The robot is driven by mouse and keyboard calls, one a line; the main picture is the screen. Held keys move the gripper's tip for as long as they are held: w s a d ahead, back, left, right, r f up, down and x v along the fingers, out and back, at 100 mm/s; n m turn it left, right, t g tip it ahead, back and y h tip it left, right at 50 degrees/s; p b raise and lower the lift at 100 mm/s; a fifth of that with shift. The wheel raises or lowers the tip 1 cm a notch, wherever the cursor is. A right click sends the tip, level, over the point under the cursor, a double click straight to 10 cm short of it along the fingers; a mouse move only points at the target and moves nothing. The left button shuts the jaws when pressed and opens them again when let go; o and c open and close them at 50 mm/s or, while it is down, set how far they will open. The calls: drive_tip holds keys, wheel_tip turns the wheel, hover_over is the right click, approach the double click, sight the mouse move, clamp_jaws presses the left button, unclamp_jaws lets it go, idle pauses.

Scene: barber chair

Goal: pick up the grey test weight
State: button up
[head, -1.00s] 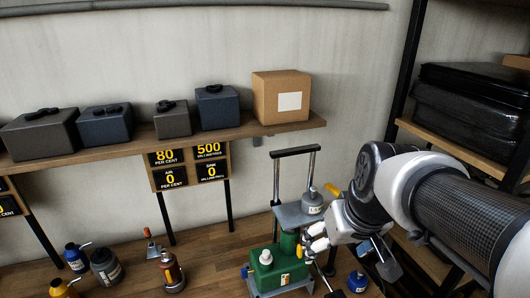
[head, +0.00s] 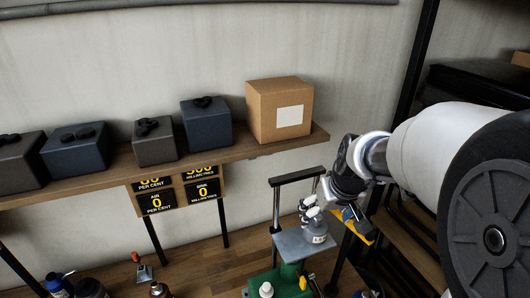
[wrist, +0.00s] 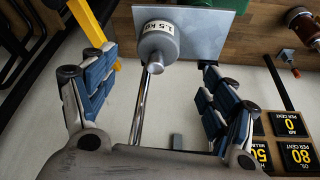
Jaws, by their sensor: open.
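The grey test weight (head: 316,233) stands on a flat grey plate (head: 290,243) on top of a green-based lift. In the wrist view the weight (wrist: 157,38) shows a round body, a small knob and a pale label that seems to read 1.5 KG. My gripper (head: 312,208) is at the weight's upper part in the head view and partly covers it. In the wrist view my gripper (wrist: 158,65) is open, with one blue-padded finger on each side of the weight's knob end. Gaps show on both sides, and nothing is held.
A shelf above the lift holds a cardboard box (head: 280,110) and several dark cases. The lift has an upright handle frame (head: 276,205). A yellow bar (wrist: 90,22) lies close to the left finger in the wrist view. Signs (head: 202,188) hang under the shelf.

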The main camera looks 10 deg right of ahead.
sight(317, 224)
drive_tip(key=x, duration=1)
drive_tip(key=shift+w+d, duration=0.15)
drive_tip(key=shift+w, duration=0.2)
drive_tip(key=shift+s, duration=0.1)
drive_tip(key=shift+c, duration=0.2)
clamp_jaws()
idle(0.4)
drive_tip(key=shift+r, duration=0.15)
